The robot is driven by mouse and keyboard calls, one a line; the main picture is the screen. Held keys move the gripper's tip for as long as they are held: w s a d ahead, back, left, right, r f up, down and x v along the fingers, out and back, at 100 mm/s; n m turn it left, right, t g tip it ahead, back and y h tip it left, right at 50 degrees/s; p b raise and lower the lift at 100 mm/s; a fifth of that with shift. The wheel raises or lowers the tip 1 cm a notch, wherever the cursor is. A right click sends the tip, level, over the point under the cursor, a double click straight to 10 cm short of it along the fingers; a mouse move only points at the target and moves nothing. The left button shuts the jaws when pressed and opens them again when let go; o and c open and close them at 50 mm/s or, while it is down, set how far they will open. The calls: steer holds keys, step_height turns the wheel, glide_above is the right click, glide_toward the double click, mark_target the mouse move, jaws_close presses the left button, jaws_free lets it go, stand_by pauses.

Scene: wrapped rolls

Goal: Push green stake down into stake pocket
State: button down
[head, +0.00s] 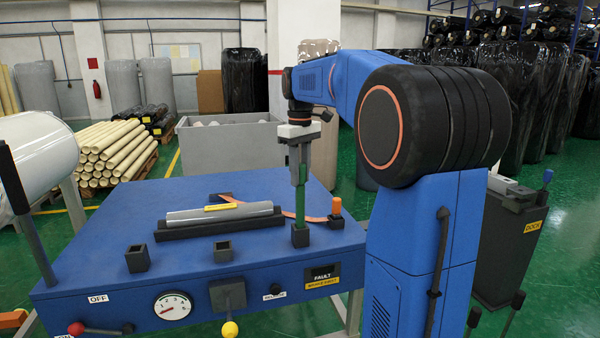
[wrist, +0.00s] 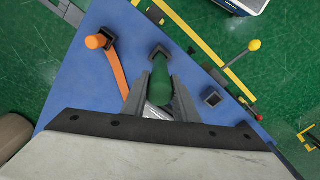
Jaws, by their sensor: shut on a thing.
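The green stake (head: 300,208) is upright over the blue table, and its lower end meets the black stake pocket (head: 300,237) near the table's right front. I cannot tell how deep it sits in the pocket. My gripper (head: 300,180) points down and is shut on the upper part of the stake. In the wrist view the green stake (wrist: 160,88) lies between the fingers, its far end at the pocket (wrist: 158,51). The fingers hide part of the stake.
An orange stake (head: 336,206) stands in a pocket close to the right. A grey wrapped roll (head: 220,215) lies in a black cradle to the left, with an orange strap (head: 285,210) behind. Empty pockets (head: 138,258) (head: 223,251) line the front of the blue table (head: 100,225).

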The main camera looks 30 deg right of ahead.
steer(key=shift+f, duration=0.1)
steer(key=c, duration=1.3)
jaws_free()
steer(key=shift+c, duration=0.2)
step_height(320, 180, up, 18)
steer(key=shift+f, duration=0.25)
